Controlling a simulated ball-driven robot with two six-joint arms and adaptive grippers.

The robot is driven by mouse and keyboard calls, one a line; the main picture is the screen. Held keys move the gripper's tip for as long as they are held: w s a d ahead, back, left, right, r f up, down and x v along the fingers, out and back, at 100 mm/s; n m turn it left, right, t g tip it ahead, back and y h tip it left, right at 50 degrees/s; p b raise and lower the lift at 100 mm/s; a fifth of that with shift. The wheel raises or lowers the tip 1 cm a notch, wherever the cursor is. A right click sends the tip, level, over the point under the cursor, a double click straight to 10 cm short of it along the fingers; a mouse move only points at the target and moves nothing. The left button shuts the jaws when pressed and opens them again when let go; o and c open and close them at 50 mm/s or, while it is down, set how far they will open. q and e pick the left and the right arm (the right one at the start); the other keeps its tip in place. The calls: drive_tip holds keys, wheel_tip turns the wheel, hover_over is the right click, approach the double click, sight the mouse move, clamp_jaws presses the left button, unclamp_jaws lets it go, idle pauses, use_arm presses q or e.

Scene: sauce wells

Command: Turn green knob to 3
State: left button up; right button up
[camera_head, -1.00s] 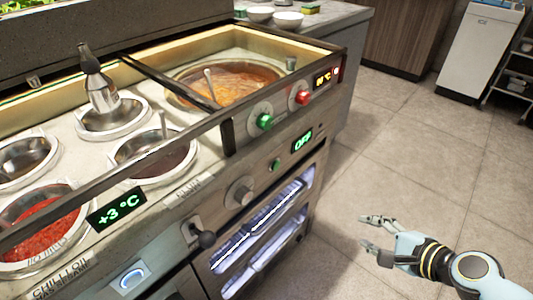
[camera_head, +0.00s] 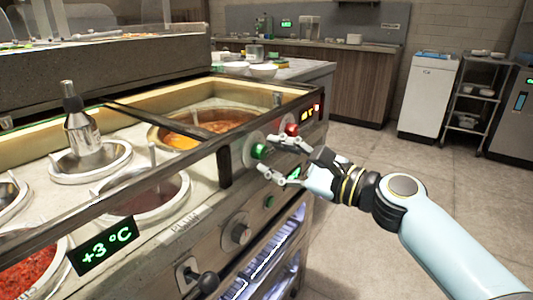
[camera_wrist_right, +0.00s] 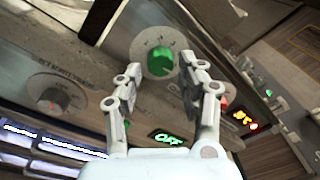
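The green knob (camera_head: 259,151) sits on a round pale dial on the counter's front panel. In the right wrist view the green knob (camera_wrist_right: 160,62) lies ahead, between the fingertips in the picture. The dial marks are too small to read. My right gripper (camera_head: 268,154) is open and empty in front of the knob, one finger above it and one below it in the head view. In the right wrist view the fingers of my right gripper (camera_wrist_right: 160,68) are spread; I cannot tell whether they touch the knob. My left gripper is not in view.
A red knob (camera_head: 292,129) is close by, behind the upper finger. A grey knob (camera_head: 237,232), a small green button (camera_head: 269,201) and a black-handled lever (camera_head: 203,283) are lower on the front. An OFF display (camera_wrist_right: 168,137) is near the fingers.

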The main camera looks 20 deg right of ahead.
drive_tip(key=shift+x, duration=1.2)
clamp_jaws()
drive_tip(key=shift+f, duration=0.1)
